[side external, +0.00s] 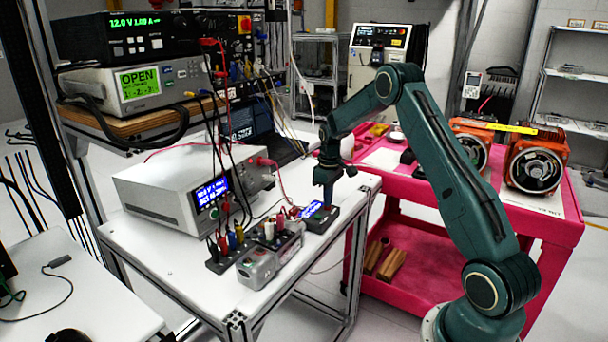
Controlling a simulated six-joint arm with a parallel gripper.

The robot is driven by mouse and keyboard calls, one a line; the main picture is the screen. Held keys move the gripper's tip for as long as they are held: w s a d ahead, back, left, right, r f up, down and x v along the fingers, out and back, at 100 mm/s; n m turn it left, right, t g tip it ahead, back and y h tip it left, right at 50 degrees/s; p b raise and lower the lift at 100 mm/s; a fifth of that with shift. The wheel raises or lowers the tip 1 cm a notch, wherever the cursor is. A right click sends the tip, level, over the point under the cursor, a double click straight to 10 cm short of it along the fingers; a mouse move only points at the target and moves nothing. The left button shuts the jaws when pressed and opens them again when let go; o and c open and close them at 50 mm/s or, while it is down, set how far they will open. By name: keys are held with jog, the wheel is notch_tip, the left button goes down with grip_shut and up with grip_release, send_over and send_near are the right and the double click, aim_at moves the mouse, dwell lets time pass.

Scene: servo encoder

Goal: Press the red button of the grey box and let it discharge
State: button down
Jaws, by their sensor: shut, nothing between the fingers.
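My gripper (328,203) points straight down at the white bench, with its fingers shut and empty. Its tips are at or just above a small dark grey box (322,224) with a lit blue screen (311,209). I cannot tell whether the tips touch it. No red button can be made out on this box; the gripper covers part of its top. A lighter grey box (262,270) lies nearer the front edge of the bench, beside a block with coloured plugs.
A white instrument (180,190) with a blue display stands left on the bench (200,258). Cables hang from the shelf above and run to the coloured plugs (235,238). A red cart (540,222) carrying orange motors (536,165) stands to the right.

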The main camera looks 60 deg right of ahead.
jog(key=shift+f, duration=0.3)
dwell(0.5)
jog(key=shift+r, duration=1)
dwell(0.3)
notch_tip(320, 180, up, 8)
jog(key=shift+f, duration=0.2)
dwell(0.8)
notch_tip(320, 180, up, 8)
dwell(0.4)
dwell(0.4)
